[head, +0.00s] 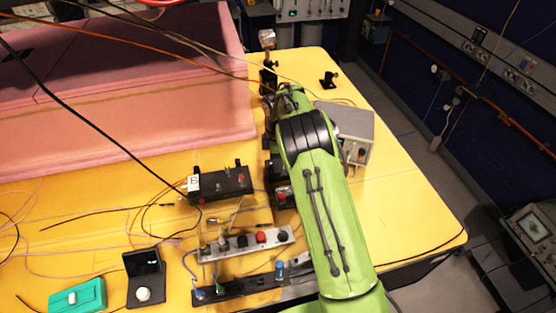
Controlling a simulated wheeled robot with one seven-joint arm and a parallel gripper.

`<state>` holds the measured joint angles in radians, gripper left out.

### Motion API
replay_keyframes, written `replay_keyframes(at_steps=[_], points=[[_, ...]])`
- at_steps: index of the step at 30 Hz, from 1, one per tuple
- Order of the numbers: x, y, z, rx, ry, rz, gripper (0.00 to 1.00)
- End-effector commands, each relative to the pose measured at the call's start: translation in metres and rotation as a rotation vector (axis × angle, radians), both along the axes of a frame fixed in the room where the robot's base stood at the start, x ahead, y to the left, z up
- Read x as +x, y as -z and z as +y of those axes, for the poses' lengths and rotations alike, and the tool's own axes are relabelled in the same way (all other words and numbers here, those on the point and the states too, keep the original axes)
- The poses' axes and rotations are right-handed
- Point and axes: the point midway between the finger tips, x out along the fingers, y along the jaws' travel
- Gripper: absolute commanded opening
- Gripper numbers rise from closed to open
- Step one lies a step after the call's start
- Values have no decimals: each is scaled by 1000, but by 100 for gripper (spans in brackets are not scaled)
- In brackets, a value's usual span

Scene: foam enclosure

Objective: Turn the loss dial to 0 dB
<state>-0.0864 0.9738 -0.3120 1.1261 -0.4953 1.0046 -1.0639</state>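No marking that reads as loss or dB can be made out, so I cannot tell for sure which knob is the loss dial. A black upright unit (146,266) with a small display and a white round knob (143,294) stands at the lower left of the table. To its left lies a green box (77,297) with a pale knob on top. My green arm reaches from the bottom right toward the table's middle. My gripper cannot be made out; the arm's black joint and dark equipment cover that area.
A grey strip (237,246) carries red and black knobs. Behind it is a black box (221,184) with a red knob. A black rail (240,287) holds a blue knob. A grey box (348,128) stands right of the arm. Pink foam walls (120,75) stand behind; loose cables cross the yellow table (425,215).

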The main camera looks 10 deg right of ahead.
Motion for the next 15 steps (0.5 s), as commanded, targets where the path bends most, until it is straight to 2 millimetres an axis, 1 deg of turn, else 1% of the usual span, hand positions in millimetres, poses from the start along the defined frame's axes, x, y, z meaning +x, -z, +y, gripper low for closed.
replay_keyframes(at_steps=[1,3,11,13,15], points=[[0,0,0,0,0,1,46],[0,0,0,0,0,1,54],[-1,0,0,0,1,3,54],[0,-6,0,-1,1,2,54],[0,-19,0,0,1,-1,54]])
